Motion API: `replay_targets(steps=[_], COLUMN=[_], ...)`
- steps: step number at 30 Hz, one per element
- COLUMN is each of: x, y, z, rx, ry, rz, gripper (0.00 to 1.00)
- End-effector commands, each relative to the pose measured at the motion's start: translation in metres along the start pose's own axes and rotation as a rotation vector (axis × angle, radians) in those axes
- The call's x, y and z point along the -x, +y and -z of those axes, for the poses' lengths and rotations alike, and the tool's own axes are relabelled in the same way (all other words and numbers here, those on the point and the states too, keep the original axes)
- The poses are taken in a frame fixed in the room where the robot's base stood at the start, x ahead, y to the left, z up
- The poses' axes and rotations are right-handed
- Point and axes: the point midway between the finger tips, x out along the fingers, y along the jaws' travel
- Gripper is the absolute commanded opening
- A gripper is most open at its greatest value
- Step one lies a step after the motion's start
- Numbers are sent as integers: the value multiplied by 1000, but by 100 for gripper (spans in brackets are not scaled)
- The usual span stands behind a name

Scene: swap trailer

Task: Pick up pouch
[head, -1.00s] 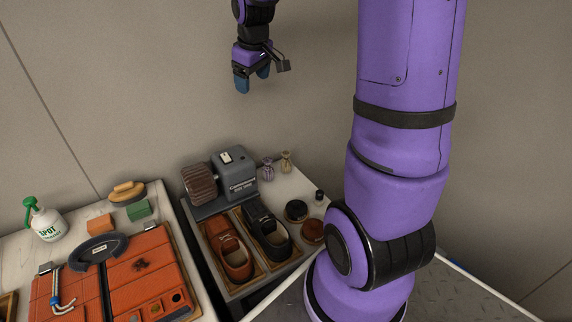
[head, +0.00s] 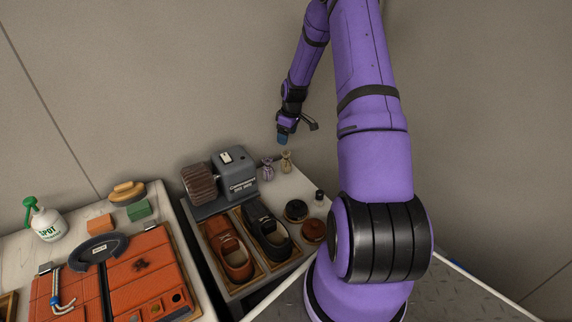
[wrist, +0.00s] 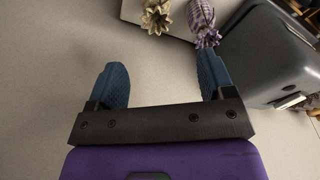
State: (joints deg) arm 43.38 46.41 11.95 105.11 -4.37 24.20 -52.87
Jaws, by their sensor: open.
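Two small tied pouches stand on the white table behind the shoes. One is purple and white (head: 267,168), beside the grey machine; the other is tan (head: 286,162), just to its right. In the wrist view the tan pouch (wrist: 156,16) is at the top, ahead of the gap between the fingers. The purple checked pouch (wrist: 202,18) is to its right, ahead of the right finger. My gripper (head: 283,139) is above and behind the pouches, touching neither. In the wrist view its blue fingers (wrist: 166,82) are apart with nothing between them.
A grey brush machine (head: 236,168) stands close left of the pouches. Shoes in wooden trays (head: 268,236), round tins (head: 296,210) and a small dark bottle (head: 319,195) are in front. The wall is close behind.

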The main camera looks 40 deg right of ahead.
Motion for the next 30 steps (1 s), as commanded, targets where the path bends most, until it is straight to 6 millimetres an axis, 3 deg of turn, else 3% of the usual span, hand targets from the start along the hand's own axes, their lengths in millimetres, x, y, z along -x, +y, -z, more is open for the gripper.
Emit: replay_targets(steps=[15,23,30], x=[-64,-77,-108], y=[5,5,4], z=[-7,-7,-10], rx=[4,4,3], ry=[2,3,1], rz=[9,8,9], gripper=[75,75,75])
